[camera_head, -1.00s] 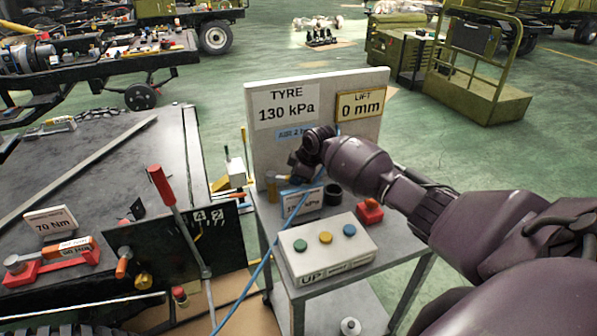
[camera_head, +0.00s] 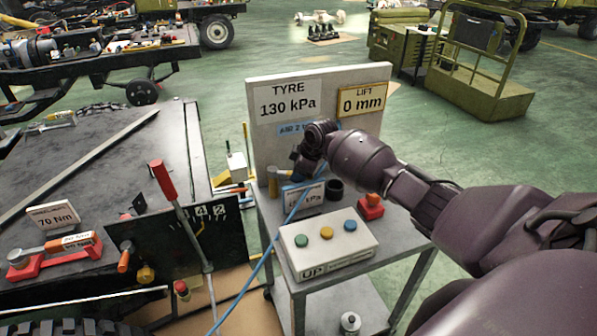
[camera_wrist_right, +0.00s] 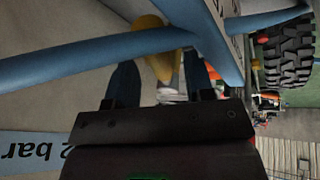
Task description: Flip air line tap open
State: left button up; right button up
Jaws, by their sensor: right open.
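My right gripper (camera_head: 300,172) is in front of the white panel, low beside the blue "AIR 2 bar" label (camera_head: 296,129). In the right wrist view its two dark fingers (camera_wrist_right: 160,78) are apart. A yellow, rounded part (camera_wrist_right: 152,45), likely of the air line tap, shows just beyond and between the fingertips; I cannot tell whether they touch it. A brassy fitting (camera_head: 272,183) stands left of the gripper in the head view. A blue hose (camera_wrist_right: 85,57) crosses the wrist view close before the fingers. The tap's handle position is not clear. My left gripper is out of view.
The panel reads "TYRE 130 kPa" (camera_head: 288,102) and "LIFT 0 mm" (camera_head: 363,100). On the cart top (camera_head: 398,228) are a button box (camera_head: 327,247), a black ring (camera_head: 334,190) and a red block (camera_head: 370,207). A red-handled lever (camera_head: 164,182) stands left.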

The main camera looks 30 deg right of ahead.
jog(key=p+v, duration=0.1)
jog(key=v, duration=0.9)
jog(key=shift+s, duration=0.1)
